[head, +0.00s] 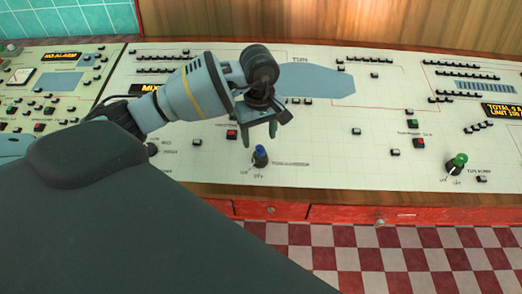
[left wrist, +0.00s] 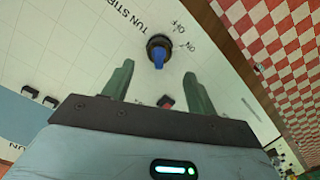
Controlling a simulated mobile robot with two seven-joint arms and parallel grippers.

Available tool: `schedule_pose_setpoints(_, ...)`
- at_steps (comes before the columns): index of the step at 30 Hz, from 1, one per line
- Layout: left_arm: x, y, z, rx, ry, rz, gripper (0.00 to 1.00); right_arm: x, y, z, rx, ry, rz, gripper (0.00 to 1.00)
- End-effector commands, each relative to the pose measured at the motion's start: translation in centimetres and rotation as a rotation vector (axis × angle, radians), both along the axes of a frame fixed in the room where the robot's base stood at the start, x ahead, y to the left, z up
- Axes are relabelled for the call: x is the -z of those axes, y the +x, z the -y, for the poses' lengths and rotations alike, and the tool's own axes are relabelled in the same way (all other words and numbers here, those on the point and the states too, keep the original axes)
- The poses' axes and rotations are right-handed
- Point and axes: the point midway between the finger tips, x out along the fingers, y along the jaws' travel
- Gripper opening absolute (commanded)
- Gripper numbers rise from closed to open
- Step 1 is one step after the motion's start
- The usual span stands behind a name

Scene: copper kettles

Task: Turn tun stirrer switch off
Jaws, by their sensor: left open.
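The tun stirrer switch is a blue rotary knob (head: 260,156) on a dark base, near the front edge of the white control panel. Its ON and OFF marks are printed just in front of it. In the left wrist view the blue knob (left wrist: 158,56) lies ahead of the gap between the green fingertips. My left gripper (head: 259,133) is open and empty, pointing down just behind and above the knob; its two fingers also show in the left wrist view (left wrist: 157,78). The knob's exact setting is hard to tell. My right gripper is not in view.
A green tun pump knob (head: 458,161) stands at the right of the panel. A red button (head: 232,134) lies left of the left gripper, with other small buttons around. Red drawers (head: 345,214) are below the panel's front edge. A large dark part of mine hides the lower left.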

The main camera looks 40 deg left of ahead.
Motion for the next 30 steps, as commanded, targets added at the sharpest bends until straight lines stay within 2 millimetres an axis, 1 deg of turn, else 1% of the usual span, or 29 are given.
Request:
schedule_pose_setpoints(1,0.8,-0.1,0.1,-0.001,-0.001,-0.004,0.58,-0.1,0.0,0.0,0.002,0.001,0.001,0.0)
schedule_pose_setpoints(6,3.5,-0.1,0.1,0.0,-0.002,-0.005,0.58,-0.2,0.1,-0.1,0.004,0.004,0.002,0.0)
schedule_pose_setpoints(12,5.8,-0.1,0.1,0.0,-0.003,-0.001,0.58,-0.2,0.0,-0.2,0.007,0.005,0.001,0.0)
schedule_pose_setpoints(17,6.6,0.0,0.1,0.0,-0.003,-0.001,0.58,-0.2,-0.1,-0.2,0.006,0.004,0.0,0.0)
schedule_pose_setpoints(24,6.7,0.0,0.1,0.0,-0.002,0.0,0.58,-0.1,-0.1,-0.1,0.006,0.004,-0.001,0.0)
schedule_pose_setpoints(25,6.7,0.0,0.1,0.0,-0.002,0.0,0.56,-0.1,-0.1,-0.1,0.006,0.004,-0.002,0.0)
schedule_pose_setpoints(30,6.7,0.0,0.1,0.0,-0.002,0.0,0.34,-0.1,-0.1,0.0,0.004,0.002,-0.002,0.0)
